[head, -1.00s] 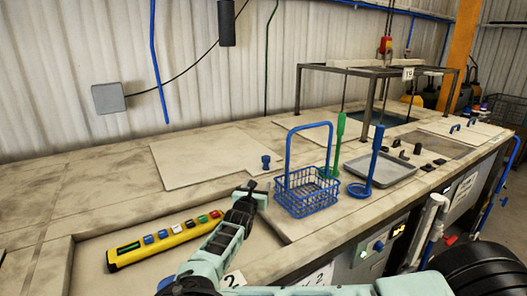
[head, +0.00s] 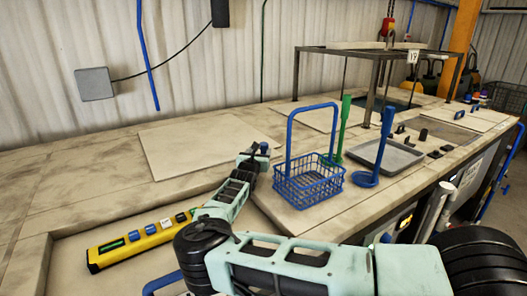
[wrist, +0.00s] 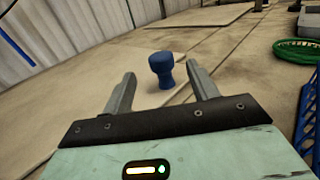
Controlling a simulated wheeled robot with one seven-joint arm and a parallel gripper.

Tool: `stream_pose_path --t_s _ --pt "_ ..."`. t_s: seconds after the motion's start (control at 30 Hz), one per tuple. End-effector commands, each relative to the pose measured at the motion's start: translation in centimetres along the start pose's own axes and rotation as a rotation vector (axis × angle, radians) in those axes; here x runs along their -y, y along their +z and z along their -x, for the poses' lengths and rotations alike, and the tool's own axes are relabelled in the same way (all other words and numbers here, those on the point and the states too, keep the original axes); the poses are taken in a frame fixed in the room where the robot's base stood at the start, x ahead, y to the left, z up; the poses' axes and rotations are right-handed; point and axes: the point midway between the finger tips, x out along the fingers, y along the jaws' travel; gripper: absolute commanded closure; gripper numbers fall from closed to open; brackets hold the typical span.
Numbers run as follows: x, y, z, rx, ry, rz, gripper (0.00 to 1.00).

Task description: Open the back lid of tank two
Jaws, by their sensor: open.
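The back lid (head: 185,150) is a flat pale panel lying level on the tank top toward the wall. A blue knob (head: 264,147) stands upright at its right end; it also shows in the wrist view (wrist: 161,68). My gripper (head: 257,157) is low by the knob. In the wrist view, my gripper (wrist: 160,88) is open, with one finger to each side of the knob in the picture and the knob slightly ahead of the fingertips. The fingers do not appear to touch it.
A blue wire basket (head: 308,188) with a tall handle stands just right of my gripper. Green (head: 342,130) and blue (head: 379,150) ladles and a grey tray (head: 386,156) are further right. A yellow button box (head: 142,244) lies front left. A dark metal frame (head: 375,50) stands behind.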

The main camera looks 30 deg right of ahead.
Motion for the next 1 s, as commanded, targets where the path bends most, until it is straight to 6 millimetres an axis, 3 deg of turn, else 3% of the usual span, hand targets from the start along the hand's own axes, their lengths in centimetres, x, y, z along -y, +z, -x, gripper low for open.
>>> stream_pose_path --t_s 0.13,0.43,0.6,0.9,0.93,1.0 --pt "0.1 -0.6 -2.8 0.000 -0.001 -0.004 0.41" --pt "0.0 -0.4 -6.8 -0.001 0.000 -0.004 0.41" --pt "0.0 -0.2 -7.8 -0.001 0.000 -0.002 0.41" --pt "-0.1 0.0 -8.0 0.000 0.001 -0.001 0.41" --pt "-0.1 0.0 -8.0 0.000 0.001 0.000 0.44" --pt "-0.1 0.0 -8.0 -0.001 0.001 0.000 0.64"
